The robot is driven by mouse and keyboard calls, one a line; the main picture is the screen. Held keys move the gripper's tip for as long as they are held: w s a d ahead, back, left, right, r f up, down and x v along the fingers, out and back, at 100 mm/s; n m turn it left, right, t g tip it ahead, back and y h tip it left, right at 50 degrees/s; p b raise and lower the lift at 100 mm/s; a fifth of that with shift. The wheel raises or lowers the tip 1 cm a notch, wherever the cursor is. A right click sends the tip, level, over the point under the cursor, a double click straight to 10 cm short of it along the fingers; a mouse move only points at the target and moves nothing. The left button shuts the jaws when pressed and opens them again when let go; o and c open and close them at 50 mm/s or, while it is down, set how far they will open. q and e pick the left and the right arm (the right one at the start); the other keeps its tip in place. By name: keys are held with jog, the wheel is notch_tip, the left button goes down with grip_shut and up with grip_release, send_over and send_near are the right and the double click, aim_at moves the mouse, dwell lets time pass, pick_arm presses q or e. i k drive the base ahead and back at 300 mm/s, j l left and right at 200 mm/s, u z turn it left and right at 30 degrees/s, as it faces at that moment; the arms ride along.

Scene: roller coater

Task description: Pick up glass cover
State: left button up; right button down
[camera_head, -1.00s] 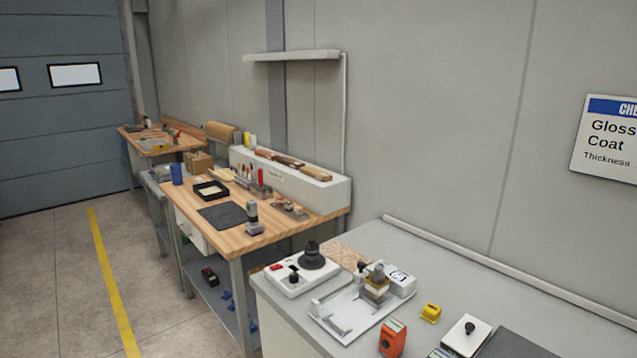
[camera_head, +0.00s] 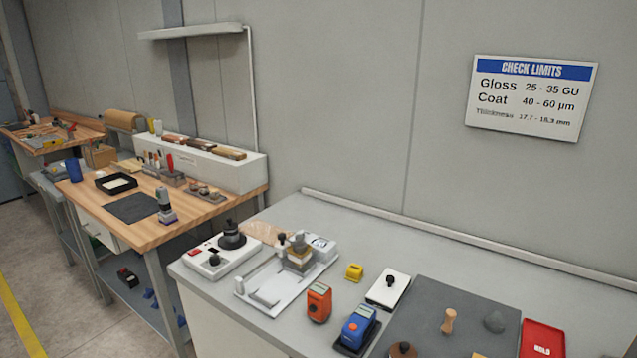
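I cannot make out a clear glass cover with certainty. A flat white plate with a black knob (camera_head: 388,289) lies on the grey bench (camera_head: 345,220); I cannot tell whether it is the glass cover. To its left stand an orange handheld meter (camera_head: 319,302) and a small yellow piece (camera_head: 354,272). A blue meter with an orange part (camera_head: 357,328) sits in a dark cradle in front of it. Neither of my grippers is in view.
A white device (camera_head: 221,253) and a measuring stand (camera_head: 290,275) fill the bench's left end. A wooden workbench (camera_head: 125,228) stands further left.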

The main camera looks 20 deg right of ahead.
aim_at(494, 324)
jog(key=z, duration=1.6)
jog(key=k+l+z, duration=0.15)
jog(key=l, duration=0.2)
jog(key=k+l+z, duration=0.2)
jog(key=l+z, duration=0.15)
jog(key=l, duration=0.3)
